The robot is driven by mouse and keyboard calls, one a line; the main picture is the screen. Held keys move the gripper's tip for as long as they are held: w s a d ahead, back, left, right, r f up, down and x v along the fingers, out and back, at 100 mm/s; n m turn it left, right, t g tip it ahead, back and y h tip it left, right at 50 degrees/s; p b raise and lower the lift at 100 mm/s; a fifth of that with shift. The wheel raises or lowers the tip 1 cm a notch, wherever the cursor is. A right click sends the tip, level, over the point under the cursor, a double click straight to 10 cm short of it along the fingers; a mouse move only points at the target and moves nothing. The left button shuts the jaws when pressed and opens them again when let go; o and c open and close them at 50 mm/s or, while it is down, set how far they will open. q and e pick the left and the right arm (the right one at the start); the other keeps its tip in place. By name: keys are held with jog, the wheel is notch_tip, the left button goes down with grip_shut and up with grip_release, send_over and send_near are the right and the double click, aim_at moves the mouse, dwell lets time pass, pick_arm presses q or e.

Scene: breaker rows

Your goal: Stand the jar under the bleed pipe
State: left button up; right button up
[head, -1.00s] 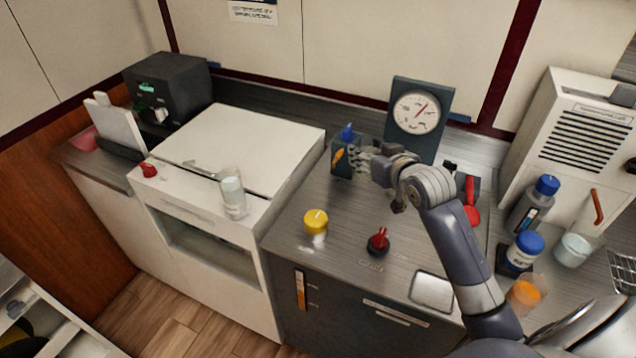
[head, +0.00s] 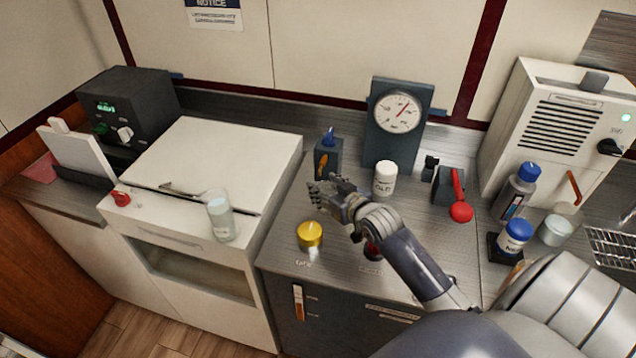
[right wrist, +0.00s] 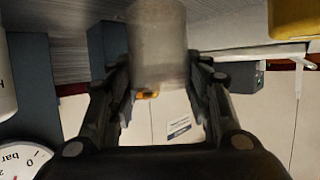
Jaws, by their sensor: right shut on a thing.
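My right gripper (head: 322,194) is over the middle counter, in front of the small blue box with the orange lever (head: 328,156). In the right wrist view, its fingers (right wrist: 165,90) are closed on the sides of a cloudy grey cylinder, apparently the jar (right wrist: 158,40). That picture is upside down, and the far end of the jar is cut off by its top edge. In the head view I cannot make out the jar at the fingers. I cannot tell whether it touches the counter. No bleed pipe can be clearly made out. My left gripper is out of view.
A clear glass (head: 220,215) stands on the white cabinet (head: 230,150). A red-handled part (head: 459,210) is further right.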

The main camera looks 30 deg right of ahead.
aim_at(321, 186)
jog(key=shift+w+d+f+p, duration=0.1)
jog(key=shift+w+p, duration=0.35)
jog(key=shift+w, duration=0.5)
jog(key=shift+w+d+f+p, duration=0.15)
jog(key=shift+w+p, duration=0.15)
jog(key=shift+w, duration=0.85)
jog(key=shift+f, duration=0.55)
jog(key=shift+s+f, duration=0.1)
jog(key=shift+f, duration=0.05)
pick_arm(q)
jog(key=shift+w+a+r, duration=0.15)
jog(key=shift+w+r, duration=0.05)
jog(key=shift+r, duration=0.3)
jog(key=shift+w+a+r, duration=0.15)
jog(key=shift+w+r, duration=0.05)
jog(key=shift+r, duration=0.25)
pick_arm(e)
jog(key=shift+s, duration=0.1)
jog(key=shift+f, duration=0.1)
jog(key=o, duration=1.1)
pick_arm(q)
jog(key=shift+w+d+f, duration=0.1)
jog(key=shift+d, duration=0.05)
